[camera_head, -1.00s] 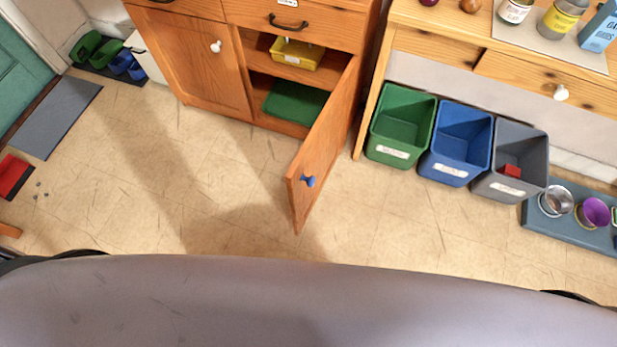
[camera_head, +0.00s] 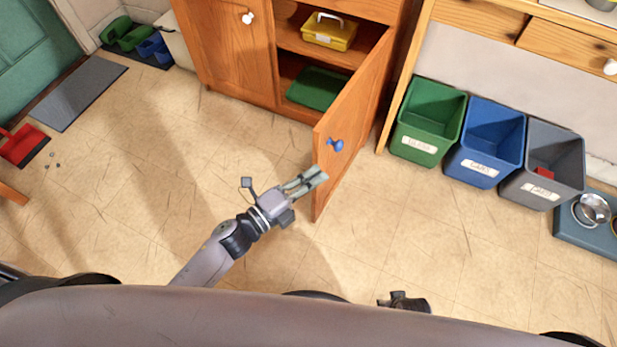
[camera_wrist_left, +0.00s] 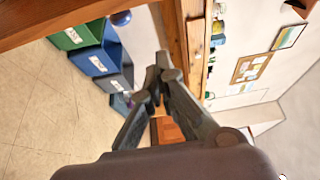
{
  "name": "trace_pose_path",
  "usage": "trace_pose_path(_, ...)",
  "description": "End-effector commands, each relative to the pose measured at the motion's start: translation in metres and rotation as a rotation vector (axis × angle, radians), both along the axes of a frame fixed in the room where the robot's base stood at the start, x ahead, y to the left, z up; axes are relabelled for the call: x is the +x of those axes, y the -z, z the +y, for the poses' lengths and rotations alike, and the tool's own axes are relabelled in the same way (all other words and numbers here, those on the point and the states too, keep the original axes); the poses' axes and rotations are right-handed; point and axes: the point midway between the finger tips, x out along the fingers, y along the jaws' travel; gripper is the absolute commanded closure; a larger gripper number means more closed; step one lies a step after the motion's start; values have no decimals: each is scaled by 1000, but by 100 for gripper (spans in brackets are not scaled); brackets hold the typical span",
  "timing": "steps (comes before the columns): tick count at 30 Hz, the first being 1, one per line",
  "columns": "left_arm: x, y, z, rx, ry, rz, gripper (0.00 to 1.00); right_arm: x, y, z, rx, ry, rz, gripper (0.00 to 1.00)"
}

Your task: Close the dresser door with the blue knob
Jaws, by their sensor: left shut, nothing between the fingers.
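The wooden dresser door (camera_head: 345,125) stands swung open on the right side of the dresser. Its blue knob (camera_head: 335,145) is on the face turned to the right. My left gripper (camera_head: 322,173) is shut and empty. In the head view its fingertips appear close to the door's free edge, just below and left of the knob; I cannot tell whether they touch. In the left wrist view the fingertips (camera_wrist_left: 160,70) meet, and a wooden edge (camera_wrist_left: 60,15) crosses the upper left. Only a dark part at the bottom edge of the head view may belong to my right arm; no right fingers show.
The open dresser holds a yellow box (camera_head: 330,32) and a green item (camera_head: 318,88). Green (camera_head: 428,120), blue (camera_head: 487,143) and grey (camera_head: 545,165) bins stand right of the door. A blue-grey mat (camera_head: 575,225) with bowls lies further right.

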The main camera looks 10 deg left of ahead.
Motion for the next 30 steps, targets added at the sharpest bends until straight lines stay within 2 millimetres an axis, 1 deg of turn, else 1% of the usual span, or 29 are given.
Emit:
trace_pose_path(1, 9, -1, -8, -3, 0, -2, 100, 0, 0, 0, 0, 0, 0, 72)
trace_pose_path(3, 21, -2, -19, -3, 0, -2, 100, 0, 0, 0, 0, 0, -1, 72)
trace_pose_path(10, 56, 0, -51, -4, -1, 1, 100, 4, -4, 1, 1, 0, -3, 72)
trace_pose_path(12, 60, 1, -37, 3, -4, 3, 100, 4, -5, 1, 1, 0, -5, 72)
trace_pose_path(15, 65, 1, -25, 1, -2, 2, 100, 2, -3, 0, -1, 0, 0, 72)
trace_pose_path(18, 68, 1, -17, -2, -2, 4, 100, 2, -3, 0, -1, 0, 0, 72)
trace_pose_path(22, 70, 1, -13, -2, -1, 3, 100, 2, -3, 0, -1, 0, -1, 72)
trace_pose_path(30, 70, 1, -12, -3, -2, 4, 100, 2, -3, 0, -1, 0, -2, 72)
